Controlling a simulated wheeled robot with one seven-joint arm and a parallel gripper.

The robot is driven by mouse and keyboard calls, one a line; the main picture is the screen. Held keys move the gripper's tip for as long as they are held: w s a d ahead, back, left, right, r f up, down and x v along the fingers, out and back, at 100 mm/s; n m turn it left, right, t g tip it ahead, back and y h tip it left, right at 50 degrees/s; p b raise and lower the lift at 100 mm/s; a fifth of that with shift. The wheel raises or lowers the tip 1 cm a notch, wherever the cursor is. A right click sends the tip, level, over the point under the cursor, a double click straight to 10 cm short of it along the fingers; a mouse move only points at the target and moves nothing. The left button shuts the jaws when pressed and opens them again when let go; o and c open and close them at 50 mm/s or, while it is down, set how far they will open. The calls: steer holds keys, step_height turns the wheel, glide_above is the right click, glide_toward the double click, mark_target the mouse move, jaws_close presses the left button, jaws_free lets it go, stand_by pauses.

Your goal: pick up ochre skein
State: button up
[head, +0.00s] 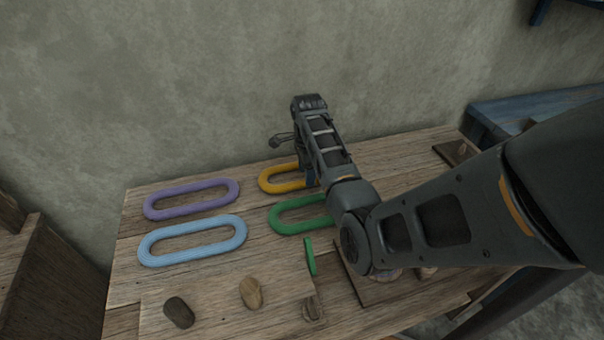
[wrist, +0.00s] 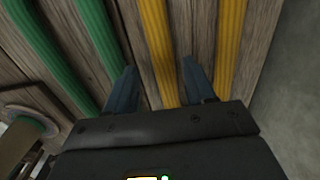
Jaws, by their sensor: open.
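The ochre skein (head: 282,178) is a yellow oval loop lying on the wooden table at the back. Its right part is hidden behind my arm in the head view. In the wrist view one strand of the ochre skein (wrist: 158,50) runs between my two fingers, and the other strand lies to the right, partly behind the right finger. My gripper (wrist: 160,85) is open over the skein, a blue finger on each side of the near strand. The fingers barely show in the head view, and whether they touch the skein or table is unclear.
A green skein (head: 287,218) lies just in front of the ochre one, partly under my arm. A purple skein (head: 190,198) and a light blue skein (head: 192,241) lie to the left. Two stones (head: 179,312) (head: 250,292) sit at the front. The wall (head: 200,90) stands close behind.

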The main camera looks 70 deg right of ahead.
steer(key=shift+d+f, duration=0.1)
steer(key=shift+f, duration=1.6)
jaws_close()
